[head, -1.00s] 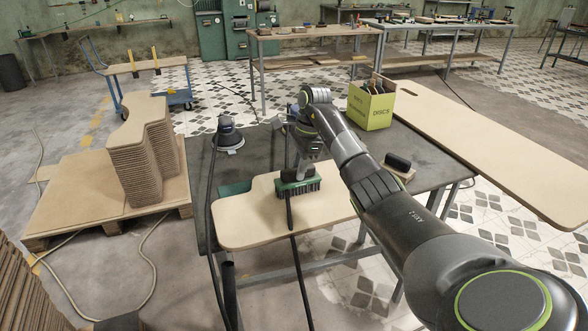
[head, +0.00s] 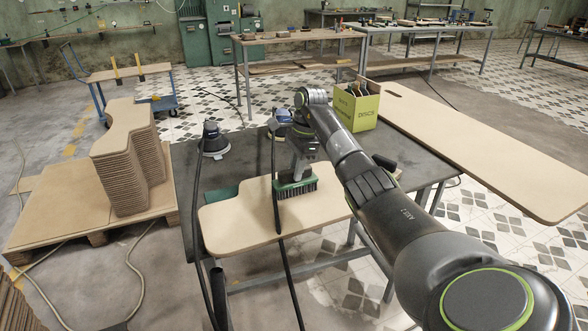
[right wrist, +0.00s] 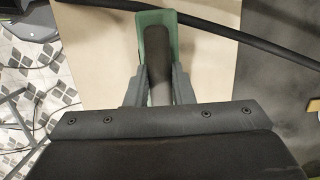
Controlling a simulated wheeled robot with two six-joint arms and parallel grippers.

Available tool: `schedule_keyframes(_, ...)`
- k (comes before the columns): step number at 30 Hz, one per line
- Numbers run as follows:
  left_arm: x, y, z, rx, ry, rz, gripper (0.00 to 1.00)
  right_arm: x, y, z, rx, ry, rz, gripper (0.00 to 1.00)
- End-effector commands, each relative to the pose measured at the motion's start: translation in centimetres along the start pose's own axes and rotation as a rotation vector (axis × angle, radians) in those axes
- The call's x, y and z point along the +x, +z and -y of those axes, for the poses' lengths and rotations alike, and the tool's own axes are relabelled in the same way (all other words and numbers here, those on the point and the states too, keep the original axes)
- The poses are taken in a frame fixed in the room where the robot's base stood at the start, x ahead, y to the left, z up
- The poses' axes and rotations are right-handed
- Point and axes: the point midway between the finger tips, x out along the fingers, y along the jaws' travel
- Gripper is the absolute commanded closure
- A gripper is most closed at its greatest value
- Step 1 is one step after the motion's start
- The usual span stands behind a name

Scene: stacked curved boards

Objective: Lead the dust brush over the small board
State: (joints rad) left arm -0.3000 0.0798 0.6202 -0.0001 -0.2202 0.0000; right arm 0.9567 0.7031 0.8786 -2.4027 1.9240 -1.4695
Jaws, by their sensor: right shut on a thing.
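The dust brush (head: 297,187) has a green body and dark bristles. It is over the small board (head: 240,222), a pale board on the dark table, with its bristles at or just above the surface; I cannot tell if they touch. My right gripper (head: 302,165) is shut on the brush handle. In the right wrist view the gripper (right wrist: 159,92) has its fingers on both sides of the dark handle, with the green brush (right wrist: 155,20) beyond it over the pale board (right wrist: 100,50). My left gripper is not in view.
A black hose (head: 276,190) crosses the small board left of the brush. A sander (head: 215,143) stands at the table's back left. A yellow-green box (head: 357,108) stands at the back right, by a long board (head: 470,145). Stacked curved boards (head: 130,165) are on a pallet at left.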

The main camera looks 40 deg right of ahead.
Motion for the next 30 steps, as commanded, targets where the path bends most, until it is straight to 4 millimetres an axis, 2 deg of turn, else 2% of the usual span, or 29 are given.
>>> schedule_keyframes(16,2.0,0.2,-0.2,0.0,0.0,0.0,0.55,0.0,0.1,3.1,0.001,-0.001,0.001,1.0)
schedule_keyframes(30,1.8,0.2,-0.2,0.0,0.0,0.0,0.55,-0.1,0.2,3.2,-0.001,0.0,-0.001,1.0)
